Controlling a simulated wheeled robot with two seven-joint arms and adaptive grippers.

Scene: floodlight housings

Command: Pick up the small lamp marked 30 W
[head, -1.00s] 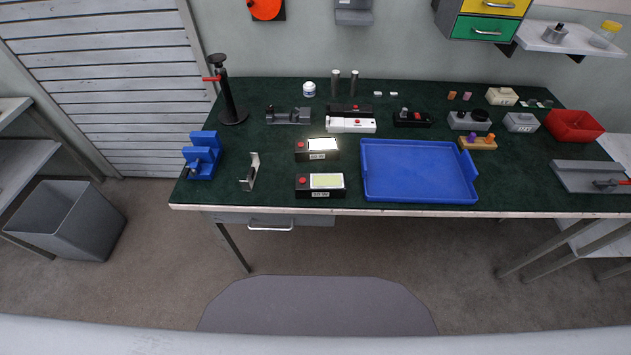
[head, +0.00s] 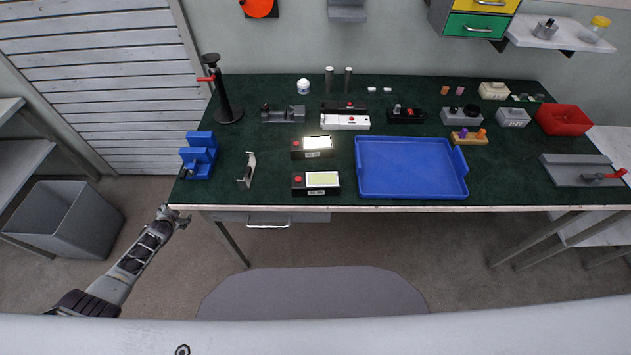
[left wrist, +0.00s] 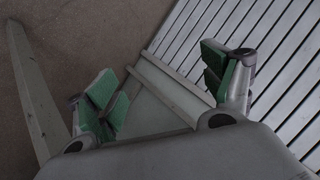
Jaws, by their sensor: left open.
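Two black lamps with red buttons and bright panels lie on the green bench mat, left of the blue tray. The rear lamp (head: 298,148) glows white. The front lamp (head: 298,186) has a pale yellow panel and looks slightly larger. Each has a small white label on its front face, too small to read surely. My left gripper (head: 178,217) is off the bench's front left corner, apart from both lamps. In the left wrist view the gripper (left wrist: 160,90) is open and empty, green pads wide apart. My right gripper is not in view.
A blue tray (head: 412,192) lies right of the lamps. A metal bracket (head: 247,170) and a blue stepped block (head: 198,157) stand left of them. A white bar (head: 345,122) lies behind. A grey bin (head: 65,220) stands on the floor, left of my arm.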

